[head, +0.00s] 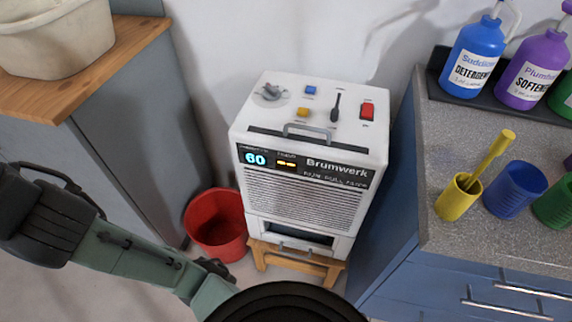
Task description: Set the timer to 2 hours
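A white Brumwerk machine (305,182) stands upright on a low wooden stand between two cabinets. Its front has a display (255,158) reading 60 in cyan. Beside it is a small amber display (287,163) that seems to show two dashes; its label is too small to read surely. On top are a grey knob (269,93), a blue button (311,90), a yellow button (303,112), a black lever (335,107) and a red switch (367,111). Which control sets the timer cannot be read. My green-grey arm crosses the lower left; my gripper's fingers are not visible.
A red bucket (216,225) stands on the floor left of the machine. At right, a blue cabinet's speckled counter (455,130) holds detergent (473,62) and softener (530,70) bottles and coloured cups. A pale basin (55,38) sits on the left wooden top. Space above the machine is clear.

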